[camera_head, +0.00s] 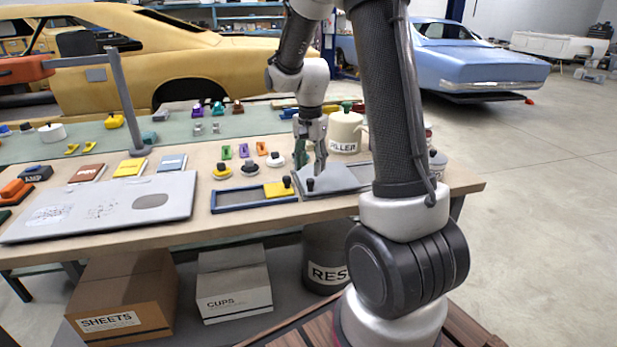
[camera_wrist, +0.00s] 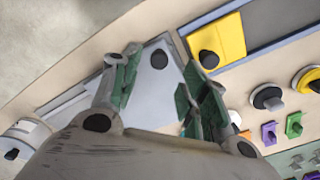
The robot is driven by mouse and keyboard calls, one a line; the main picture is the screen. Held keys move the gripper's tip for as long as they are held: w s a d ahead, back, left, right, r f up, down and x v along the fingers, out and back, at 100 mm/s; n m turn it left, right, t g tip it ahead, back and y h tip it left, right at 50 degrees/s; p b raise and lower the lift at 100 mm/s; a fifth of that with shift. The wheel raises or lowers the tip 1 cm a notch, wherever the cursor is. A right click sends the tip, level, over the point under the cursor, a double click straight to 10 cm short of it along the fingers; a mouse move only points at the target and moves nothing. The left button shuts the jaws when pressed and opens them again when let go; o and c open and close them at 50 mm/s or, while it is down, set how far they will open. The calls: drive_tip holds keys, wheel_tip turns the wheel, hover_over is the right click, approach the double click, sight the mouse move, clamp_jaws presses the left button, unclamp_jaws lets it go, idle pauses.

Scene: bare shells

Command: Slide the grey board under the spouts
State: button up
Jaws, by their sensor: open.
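A light grey board (camera_head: 342,179) with a black knob (camera_head: 310,185) lies near the table's front edge, partly behind my arm. In the wrist view the grey board (camera_wrist: 150,85) shows between my fingers, with its knob (camera_wrist: 159,59) just beyond the fingertips. My gripper (camera_head: 310,162) is open above the board, its green-padded fingers (camera_wrist: 160,75) apart and empty. A cream pot (camera_head: 345,130) with a label ending in "ILLER" stands behind the board. I cannot make out the spouts clearly.
A blue frame (camera_head: 240,207) with a yellow knobbed tile (camera_head: 279,188) lies left of the board. A large grey panel (camera_head: 110,205) with drawings covers the front left. Round knobbed pieces (camera_head: 250,169) and small coloured blocks (camera_head: 244,151) stand behind the frame. Boxes (camera_head: 233,284) sit below the table.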

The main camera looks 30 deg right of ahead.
sight(311, 180)
drive_tip(key=shift+f, duration=2.4)
drive_tip(key=shift+d, duration=0.1)
clamp_jaws()
